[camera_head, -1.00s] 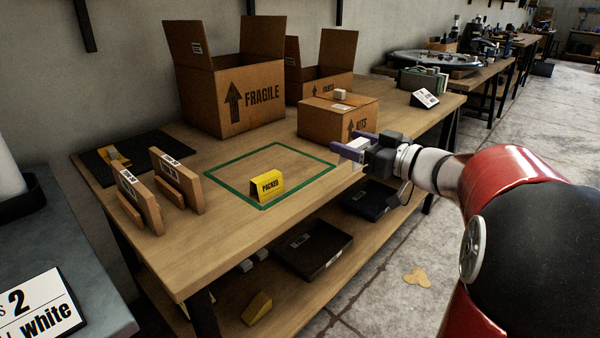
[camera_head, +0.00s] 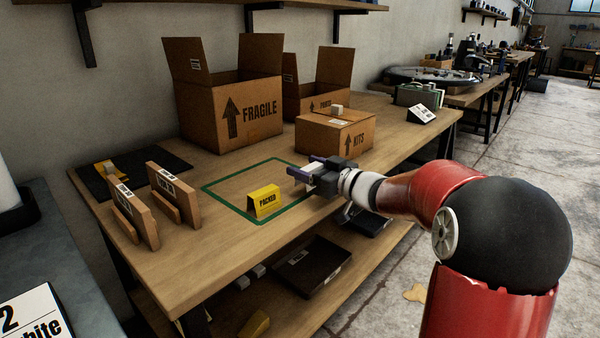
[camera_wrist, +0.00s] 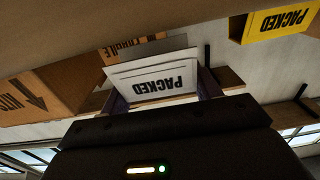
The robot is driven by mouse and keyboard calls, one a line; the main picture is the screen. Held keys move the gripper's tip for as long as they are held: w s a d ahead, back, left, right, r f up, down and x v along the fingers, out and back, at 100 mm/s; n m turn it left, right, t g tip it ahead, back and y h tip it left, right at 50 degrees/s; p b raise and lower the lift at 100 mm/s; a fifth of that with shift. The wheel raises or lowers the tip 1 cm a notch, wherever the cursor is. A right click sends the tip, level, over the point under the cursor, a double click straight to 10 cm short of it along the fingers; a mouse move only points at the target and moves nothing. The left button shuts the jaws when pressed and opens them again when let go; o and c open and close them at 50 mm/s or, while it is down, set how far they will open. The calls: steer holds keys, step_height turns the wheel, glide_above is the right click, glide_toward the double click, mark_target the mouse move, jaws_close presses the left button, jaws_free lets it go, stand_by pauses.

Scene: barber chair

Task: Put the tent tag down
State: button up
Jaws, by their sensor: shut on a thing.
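My gripper (camera_head: 302,172) is shut on a white tent tag (camera_wrist: 150,76) lettered PACKED. The wrist view shows the tag between the two purple fingers, its lettering upside down in the picture. In the head view, the gripper is over the right part of the green outline (camera_head: 237,173) on the workbench; the tag is small and mostly hidden there. A yellow tent tag (camera_head: 264,201), also lettered PACKED, stands at the front part of the outline, left of and nearer than my gripper. It also shows at the wrist view's upper right (camera_wrist: 283,22). The held tag's height above the bench is unclear.
A KITS box (camera_head: 318,138) stands just behind my gripper, with a small pale block on it. An open FRAGILE box (camera_head: 210,115) stands farther back. Two upright wooden holders (camera_head: 176,190) are at the left. The outline's left half is bare.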

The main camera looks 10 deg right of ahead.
steer(key=shift+w+a+f+p, duration=0.3)
steer(key=shift+w+a+f, duration=0.45)
steer(key=shift+w, duration=0.25)
steer(key=shift+a+f, duration=0.1)
steer(key=shift+f, duration=0.1)
steer(key=shift+f, duration=0.15)
steer(key=o, duration=1)
steer(key=shift+o, duration=0.2)
steer(key=shift+f+b, duration=0.1)
steer(key=shift+b, duration=0.3)
steer(key=shift+s+d, duration=0.15)
steer(key=shift+d, duration=0.05)
steer(key=v, duration=0.7)
steer(key=shift+s+a, duration=0.15)
steer(key=shift+s, duration=0.1)
